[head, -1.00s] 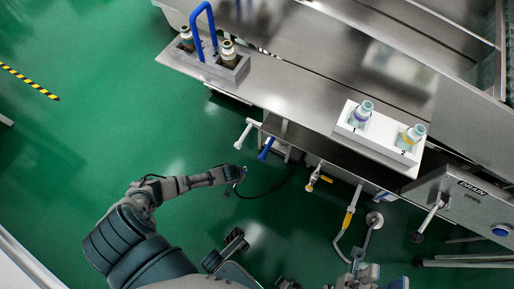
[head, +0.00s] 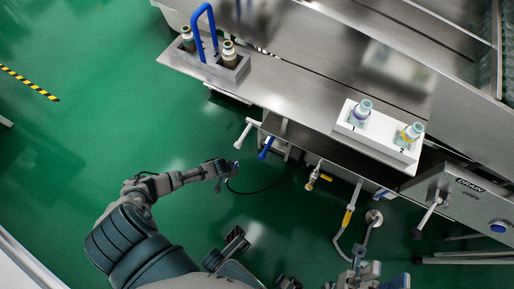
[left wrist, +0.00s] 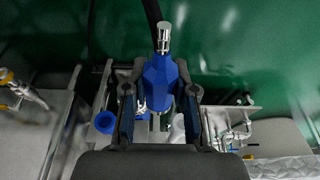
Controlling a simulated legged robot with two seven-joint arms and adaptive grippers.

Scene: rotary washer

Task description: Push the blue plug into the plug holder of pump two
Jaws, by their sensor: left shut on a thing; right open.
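My left gripper (head: 226,169) is below the bench's front edge in the head view, over the green floor. In the left wrist view its two fingers (left wrist: 159,108) are shut on the blue plug (left wrist: 160,82). The plug has a silver metal end, and a black cable runs up from it. My right gripper (head: 364,268) is at the bottom edge of the head view, open and partly cut off. A blue round opening (left wrist: 105,122) shows left of the fingers in the left wrist view, apart from the plug. I cannot tell whether it is pump two's plug holder.
A steel bench (head: 285,95) crosses the head view. A white-handled valve (head: 245,132) and a blue-handled one (head: 266,148) stick out below its edge. A white holder (head: 372,139) carries bottles marked 1 and 2. Floor at left is clear.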

